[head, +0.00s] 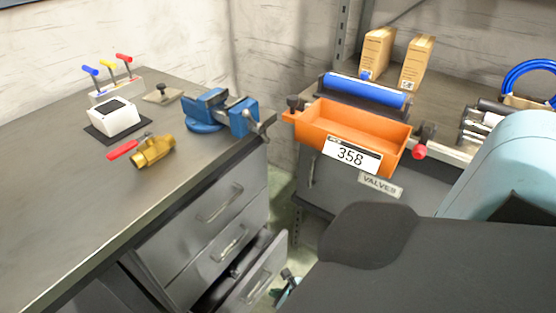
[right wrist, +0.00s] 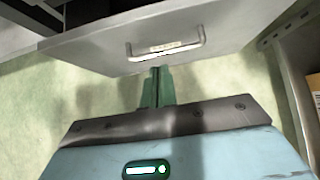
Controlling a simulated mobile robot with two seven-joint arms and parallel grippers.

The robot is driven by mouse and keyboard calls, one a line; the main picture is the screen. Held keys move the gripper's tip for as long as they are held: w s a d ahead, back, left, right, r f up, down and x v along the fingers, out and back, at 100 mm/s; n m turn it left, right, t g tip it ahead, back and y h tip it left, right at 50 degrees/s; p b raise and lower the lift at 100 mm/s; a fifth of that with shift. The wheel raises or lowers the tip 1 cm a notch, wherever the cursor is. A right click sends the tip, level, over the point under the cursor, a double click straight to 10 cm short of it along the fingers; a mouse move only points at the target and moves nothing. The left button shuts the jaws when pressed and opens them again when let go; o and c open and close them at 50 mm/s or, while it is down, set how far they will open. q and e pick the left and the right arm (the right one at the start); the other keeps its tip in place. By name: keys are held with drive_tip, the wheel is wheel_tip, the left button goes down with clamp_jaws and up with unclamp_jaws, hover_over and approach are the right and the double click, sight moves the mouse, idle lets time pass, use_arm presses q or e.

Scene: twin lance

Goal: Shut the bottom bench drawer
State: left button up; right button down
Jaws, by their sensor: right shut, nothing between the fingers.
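The bottom bench drawer (head: 262,278) is the lowest of the grey drawers under the left bench, and it stands pulled out, with a dark gap behind its front. In the right wrist view a drawer front (right wrist: 205,32) with a bar handle (right wrist: 165,50) fills the top. My right gripper (right wrist: 158,75) is shut and empty, its green fingers pointing at the front just below the handle. I cannot tell whether they touch it. In the head view a small part of the right gripper (head: 287,275) shows beside the drawer, mostly hidden by my arm. My left gripper is out of view.
Two drawers above, the upper (head: 222,203) and the middle (head: 230,243), look shut. On the bench (head: 60,190) are a blue vise (head: 220,110), a brass valve (head: 152,150) and a white box (head: 112,117). An orange bin (head: 345,130) stands at the right bench's edge.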

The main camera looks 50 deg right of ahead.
sight(251, 283)
drive_tip(key=b+x, duration=0.3)
drive_tip(key=x, duration=0.2)
drive_tip(key=shift+f, duration=0.3)
drive_tip(key=w, duration=0.4)
drive_tip(key=shift+a+r+b, duration=0.25)
drive_tip(key=shift+b, duration=0.15)
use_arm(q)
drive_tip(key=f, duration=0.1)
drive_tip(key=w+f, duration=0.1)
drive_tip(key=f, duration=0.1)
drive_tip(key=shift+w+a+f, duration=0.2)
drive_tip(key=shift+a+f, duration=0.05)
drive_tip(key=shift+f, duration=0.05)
use_arm(e)
drive_tip(key=shift+w, duration=0.1)
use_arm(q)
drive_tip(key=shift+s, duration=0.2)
